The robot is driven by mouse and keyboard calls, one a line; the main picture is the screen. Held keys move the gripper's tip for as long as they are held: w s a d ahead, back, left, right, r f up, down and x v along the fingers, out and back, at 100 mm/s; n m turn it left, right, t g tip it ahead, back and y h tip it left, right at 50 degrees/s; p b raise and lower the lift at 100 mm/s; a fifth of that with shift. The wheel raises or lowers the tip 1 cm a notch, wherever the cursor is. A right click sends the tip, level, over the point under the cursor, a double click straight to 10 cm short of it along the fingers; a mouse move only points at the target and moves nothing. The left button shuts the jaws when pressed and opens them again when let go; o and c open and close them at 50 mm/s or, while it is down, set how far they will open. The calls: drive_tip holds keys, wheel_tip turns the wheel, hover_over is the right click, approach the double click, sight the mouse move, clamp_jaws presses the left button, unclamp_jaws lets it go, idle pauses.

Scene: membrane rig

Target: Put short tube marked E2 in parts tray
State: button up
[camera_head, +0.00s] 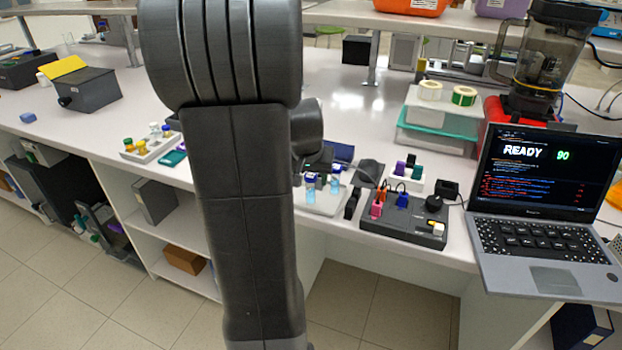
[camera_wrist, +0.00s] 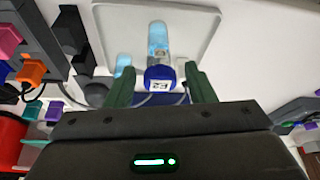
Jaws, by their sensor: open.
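In the wrist view my gripper (camera_wrist: 159,70) is open, with one green finger on each side of a short clear tube with a blue cap (camera_wrist: 158,78) and light blue contents. The cap carries a small white label that I cannot read clearly. A second tube (camera_wrist: 124,67) with light blue contents shows beside the left finger, partly hidden. A pale shallow tray (camera_wrist: 205,28) lies beneath or behind the tubes. In the head view two blue-capped tubes stand at this tray (camera_head: 312,206), and my arm hides part of the area.
A black device with coloured plugs (camera_head: 403,220) and a laptop (camera_head: 540,200) stand right of the tray. A small white rack (camera_head: 408,182) with purple and green items is behind the device. A white holder (camera_head: 150,150) with yellow- and white-capped tubes is on the left.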

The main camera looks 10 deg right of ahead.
drive_tip(key=v, duration=1)
drive_tip(key=shift+s+r, duration=0.25)
drive_tip(key=shift+r, duration=0.1)
